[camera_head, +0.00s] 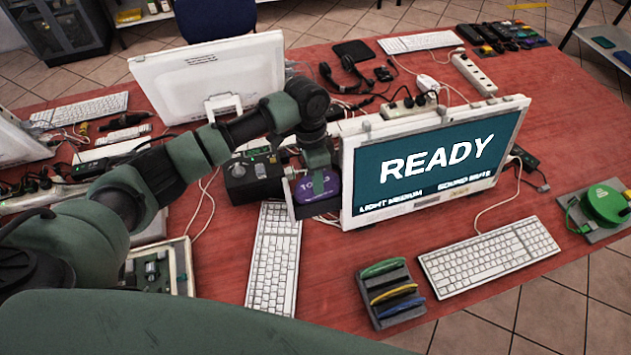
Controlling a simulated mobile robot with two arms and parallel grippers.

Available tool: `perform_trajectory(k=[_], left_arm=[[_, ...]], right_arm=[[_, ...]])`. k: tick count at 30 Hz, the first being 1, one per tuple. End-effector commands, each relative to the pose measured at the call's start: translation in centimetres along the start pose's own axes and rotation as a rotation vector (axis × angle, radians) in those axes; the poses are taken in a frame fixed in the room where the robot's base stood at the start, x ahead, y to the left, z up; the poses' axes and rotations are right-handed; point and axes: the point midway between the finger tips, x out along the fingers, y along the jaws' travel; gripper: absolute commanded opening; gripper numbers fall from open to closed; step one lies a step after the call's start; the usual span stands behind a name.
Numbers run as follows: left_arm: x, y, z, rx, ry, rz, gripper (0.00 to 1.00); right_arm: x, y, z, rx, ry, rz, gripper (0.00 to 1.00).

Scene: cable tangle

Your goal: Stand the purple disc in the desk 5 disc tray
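The purple disc (319,186), with pale lettering on its face, is at my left gripper (307,190), left of the READY monitor. The gripper appears shut on it and holds it upright above the far end of a white keyboard. The finger contact is partly hidden. A dark slotted disc tray (372,309) stands at the front of the red table, with green, yellow and blue discs upright in it. No desk number is readable on it. My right gripper is not in view.
The READY monitor (432,165) stands close to the right of the gripper. A black box (252,178) is just left of it. White keyboards (273,262) (488,259) flank the tray. A green round object (604,205) sits at the right edge. Cables cross the table.

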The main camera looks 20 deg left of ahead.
Motion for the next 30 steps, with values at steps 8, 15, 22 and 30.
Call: perform_trajectory(k=[8, 15, 22, 30], left_arm=[[2.24, 0.67, 1.01, -0.002, -0.034, 0.023, 0.30], [2.23, 0.79, 0.98, -0.003, -0.034, 0.027, 0.30], [2.22, 0.86, 0.95, -0.003, -0.034, 0.029, 0.30], [2.21, 0.90, 0.92, -0.002, -0.033, 0.030, 0.30]], right_arm=[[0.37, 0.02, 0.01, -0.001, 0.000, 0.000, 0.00], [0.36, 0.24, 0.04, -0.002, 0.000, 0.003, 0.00], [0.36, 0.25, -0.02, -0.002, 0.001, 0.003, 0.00], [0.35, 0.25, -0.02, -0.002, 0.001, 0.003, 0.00]])
